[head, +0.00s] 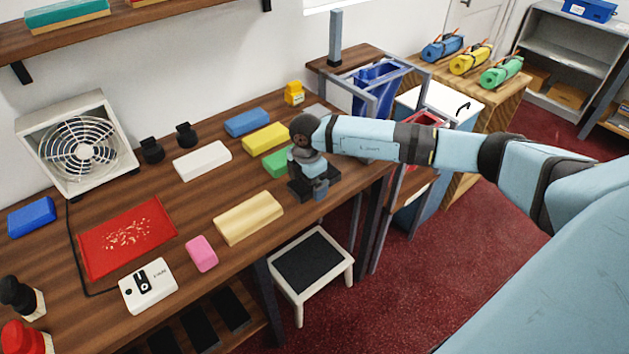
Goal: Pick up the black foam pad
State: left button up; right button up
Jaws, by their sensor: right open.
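The black foam pad (331,171) lies on the wooden counter near its front right edge, partly hidden by my right gripper. My right gripper (309,187) points down over the pad, with its light-blue and dark fingers at it. It is open; whether the fingers touch the pad cannot be told. My left gripper is not in view.
A green block (277,161) lies close left of the gripper, with a yellow block (266,138) behind it and a cream block (248,218) in front. A red tray (127,238) and a fan (82,147) stand at left. A step stool (311,268) is below the counter.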

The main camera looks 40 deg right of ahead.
jog(key=c, duration=1)
